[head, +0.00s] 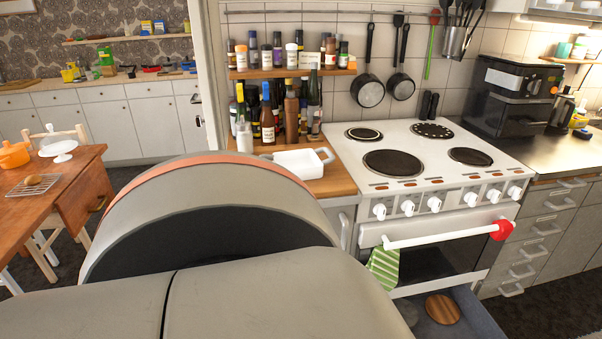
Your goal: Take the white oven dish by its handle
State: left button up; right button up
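The white oven dish (300,163) stands on the wooden counter (338,184) just left of the cooker, in front of the bottles. One of its handles (328,154) sticks out on the right side, near the cooker's edge. A smaller part of the dish shows at its left end. Nothing grips the dish. Neither of my grippers shows in the head view. A large grey part of my own body fills the lower left and hides what lies behind it.
The white cooker (425,160) has four bare hotplates. A green striped towel (384,266) and a red item (502,230) hang on its oven rail (440,238). The drawer (465,315) below is open. Several bottles (267,115) crowd behind the dish. A wooden table (60,185) stands left.

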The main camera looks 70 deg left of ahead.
aim_at(306, 163)
jog(key=u, duration=2.4)
jog(key=i+j, duration=0.15)
jog(key=j, duration=0.3)
jog(key=i+j+z, duration=0.15)
jog(key=j, duration=0.3)
jog(key=i+j, duration=0.1)
jog(key=j, duration=0.4)
jog(key=i+j+z, duration=0.1)
jog(key=j, duration=0.35)
